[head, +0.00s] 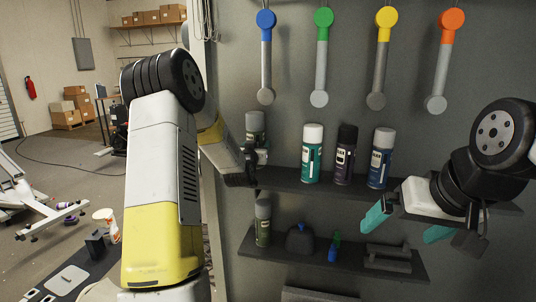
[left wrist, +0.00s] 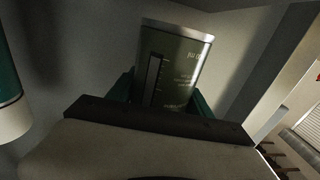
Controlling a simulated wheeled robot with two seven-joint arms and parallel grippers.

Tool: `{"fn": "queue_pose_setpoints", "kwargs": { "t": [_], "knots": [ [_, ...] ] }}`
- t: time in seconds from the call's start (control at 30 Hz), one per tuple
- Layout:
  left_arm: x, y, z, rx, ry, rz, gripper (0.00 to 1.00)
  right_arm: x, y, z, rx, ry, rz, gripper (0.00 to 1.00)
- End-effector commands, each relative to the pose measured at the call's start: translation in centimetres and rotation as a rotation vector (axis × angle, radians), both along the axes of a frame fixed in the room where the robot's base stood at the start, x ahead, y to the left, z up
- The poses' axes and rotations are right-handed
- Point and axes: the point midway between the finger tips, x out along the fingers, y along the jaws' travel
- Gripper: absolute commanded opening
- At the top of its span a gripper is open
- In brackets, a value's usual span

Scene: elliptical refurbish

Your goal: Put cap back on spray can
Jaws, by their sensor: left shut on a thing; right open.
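A dark olive spray can (head: 256,124) is at the left end of the upper shelf, partly hidden behind my left gripper (head: 256,158). In the left wrist view the same can (left wrist: 172,75) stands between the teal fingers, showing a silvery rim and small print. My left gripper is shut on it. Whether a cap sits on it, and whether it touches the shelf, I cannot tell. My right gripper (head: 406,228) is open and empty, in front of the lower shelf's right end. Capped cans stand on the upper shelf: green (head: 312,155), purple-black (head: 346,156) and blue (head: 380,158).
The lower shelf (head: 345,265) holds another olive can (head: 263,222), a dark rounded object (head: 300,240), a small blue-green bottle (head: 334,246) and a grey tool (head: 388,256). Several coloured-ended tools, including a blue one (head: 266,60), hang above the upper shelf (head: 300,183).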

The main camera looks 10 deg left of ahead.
Motion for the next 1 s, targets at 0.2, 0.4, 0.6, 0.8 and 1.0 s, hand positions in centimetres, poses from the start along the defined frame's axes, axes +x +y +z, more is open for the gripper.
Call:
{"fn": "queue_pose_setpoints", "kwargs": {
  "t": [0.2,0.4,0.6,0.8,1.0],
  "knots": [
    [-0.1,-0.1,-3.0,-0.002,0.003,-0.001,0.0,0.0,0.0,0.0,0.0,0.0,0.0,1.0],
    [-0.1,-0.1,-2.9,-0.001,0.002,-0.001,0.0,0.0,0.0,0.0,0.0,0.0,0.0,1.0],
    [-0.1,-0.1,-3.4,-0.001,0.005,-0.001,0.71,0.0,0.0,0.0,0.0,0.0,0.0,1.0],
    [-0.1,-0.1,-3.3,-0.001,0.005,-0.001,0.81,0.0,0.0,0.0,0.0,0.0,0.0,1.0],
    [-0.1,-0.1,-3.1,-0.001,0.004,-0.001,0.81,0.0,0.0,0.0,0.0,0.0,0.0,1.0]
  ]
}}
